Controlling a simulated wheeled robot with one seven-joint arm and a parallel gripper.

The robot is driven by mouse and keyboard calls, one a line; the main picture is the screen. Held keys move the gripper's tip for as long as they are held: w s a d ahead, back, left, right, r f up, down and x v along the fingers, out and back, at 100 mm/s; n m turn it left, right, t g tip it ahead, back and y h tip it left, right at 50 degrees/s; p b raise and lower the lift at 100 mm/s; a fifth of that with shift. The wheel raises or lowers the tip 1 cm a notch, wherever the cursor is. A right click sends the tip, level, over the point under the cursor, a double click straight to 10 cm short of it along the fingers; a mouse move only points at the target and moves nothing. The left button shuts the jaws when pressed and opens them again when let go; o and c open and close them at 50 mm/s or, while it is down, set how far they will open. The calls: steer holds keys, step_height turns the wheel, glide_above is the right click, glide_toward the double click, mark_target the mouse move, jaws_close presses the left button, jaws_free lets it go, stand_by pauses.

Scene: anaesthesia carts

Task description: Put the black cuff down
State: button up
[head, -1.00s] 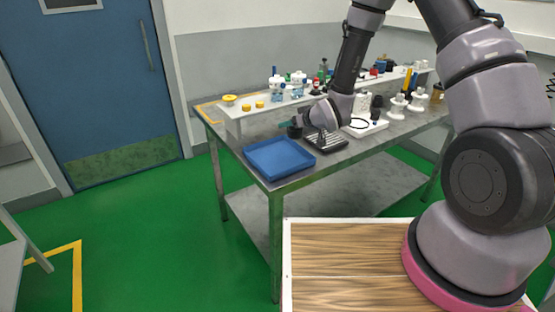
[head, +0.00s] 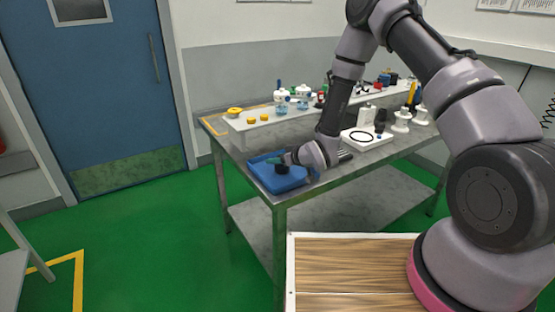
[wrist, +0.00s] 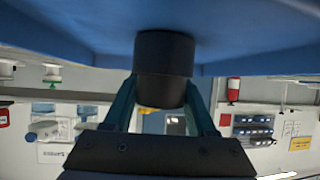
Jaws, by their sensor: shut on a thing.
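The black cuff (head: 282,169) is a short dark cylinder. My gripper (head: 287,161) is shut on it and holds it over the floor of the blue tray (head: 284,189), inside the rim. In the wrist view the cuff (wrist: 163,52) stands between the two teal fingers of my gripper (wrist: 163,90), its far end against or very close to the blue tray surface (wrist: 70,28). I cannot tell whether it touches.
The tray lies at the near left corner of the metal table (head: 233,152). A raised shelf (head: 243,127) behind it carries yellow caps and bottles. A white tray with a black ring (head: 362,137) and white spools (head: 401,121) stand to the right.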

steer(key=shift+f, duration=0.15)
steer(key=o, duration=1.4)
